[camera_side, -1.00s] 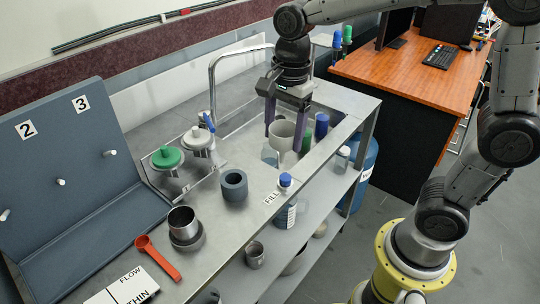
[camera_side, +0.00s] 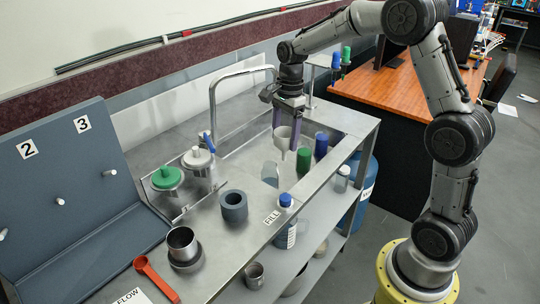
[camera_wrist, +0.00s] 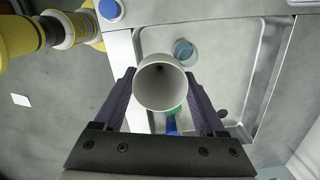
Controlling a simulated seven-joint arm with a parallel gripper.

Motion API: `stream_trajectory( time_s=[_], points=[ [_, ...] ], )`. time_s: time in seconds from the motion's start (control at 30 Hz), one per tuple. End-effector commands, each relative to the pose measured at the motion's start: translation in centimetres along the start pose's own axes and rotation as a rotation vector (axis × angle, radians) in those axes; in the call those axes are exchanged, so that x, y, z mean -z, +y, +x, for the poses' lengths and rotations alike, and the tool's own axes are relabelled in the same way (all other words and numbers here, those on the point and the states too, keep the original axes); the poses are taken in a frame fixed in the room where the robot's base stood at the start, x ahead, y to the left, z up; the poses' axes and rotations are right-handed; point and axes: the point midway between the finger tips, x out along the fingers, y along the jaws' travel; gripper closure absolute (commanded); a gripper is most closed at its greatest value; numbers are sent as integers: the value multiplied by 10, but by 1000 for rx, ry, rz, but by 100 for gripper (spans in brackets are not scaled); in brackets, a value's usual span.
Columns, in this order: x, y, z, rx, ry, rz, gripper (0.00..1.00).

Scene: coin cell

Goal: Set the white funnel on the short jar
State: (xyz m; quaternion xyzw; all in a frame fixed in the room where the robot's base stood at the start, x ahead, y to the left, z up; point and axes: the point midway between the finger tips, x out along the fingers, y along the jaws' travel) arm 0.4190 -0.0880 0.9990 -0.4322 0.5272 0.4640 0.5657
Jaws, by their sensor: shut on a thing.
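The white funnel (camera_side: 284,136) is held upright in the air over the sink, mouth up and stem down. My gripper (camera_wrist: 160,92) is shut on it, with a dark purple finger on each side of its cup. In the wrist view I look down into the round mouth of the funnel (camera_wrist: 160,84). A short clear jar (camera_side: 270,173) stands in the sink, left of and below the funnel, apart from it. It also shows in the wrist view (camera_wrist: 183,50), above the funnel. It looks open and empty, but it is small and faint.
Green-capped (camera_side: 304,160) and blue-capped (camera_side: 321,146) bottles stand right of the funnel. A blue-capped bottle (camera_side: 286,212) stands by the FILL label. The faucet (camera_side: 240,73) arches at the sink's back left. A grey ring (camera_side: 233,207) and metal cup (camera_side: 182,241) stand left.

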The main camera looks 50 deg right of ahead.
Motion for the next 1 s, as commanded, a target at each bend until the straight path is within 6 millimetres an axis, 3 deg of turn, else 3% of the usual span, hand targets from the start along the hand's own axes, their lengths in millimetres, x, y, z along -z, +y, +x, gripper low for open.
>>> stream_trajectory(
  time_s=[0.1,0.33,0.57,0.83,1.0],
  points=[
    [1,-22,18,-5,0,0,81],
    [4,-50,51,-2,0,-1,81],
    [5,-60,62,0,0,-1,81],
    [7,-62,94,-1,0,-1,81],
    [7,-62,95,0,0,-1,81]
  ],
)
